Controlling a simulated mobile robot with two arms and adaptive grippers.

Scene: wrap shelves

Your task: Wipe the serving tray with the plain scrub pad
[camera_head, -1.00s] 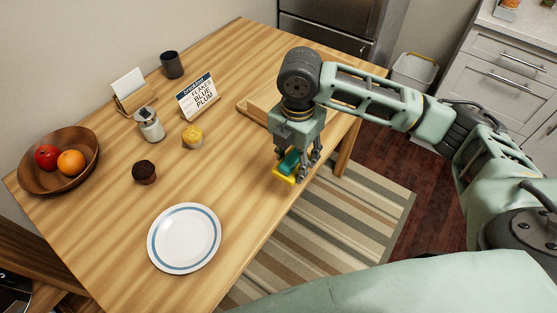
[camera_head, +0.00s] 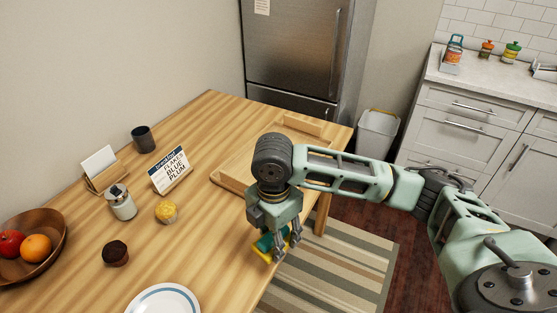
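The serving tray (camera_head: 236,163) is a pale wooden tray with raised rims, lying on the far right part of the wooden table (camera_head: 200,240). My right arm hides part of it. My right gripper (camera_head: 275,244) points down at the table's right edge, on the near side of the tray. It is shut on a yellow and green scrub pad (camera_head: 264,246), apart from the tray. The fingers partly cover the pad. My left gripper is not in view.
A menu sign (camera_head: 171,170), yellow muffin (camera_head: 166,211), dark muffin (camera_head: 115,253), glass jar (camera_head: 121,204), dark cup (camera_head: 143,139), card holder (camera_head: 103,171), fruit bowl (camera_head: 45,255) and plate (camera_head: 165,302) occupy the table. A bin (camera_head: 377,133) stands beyond it.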

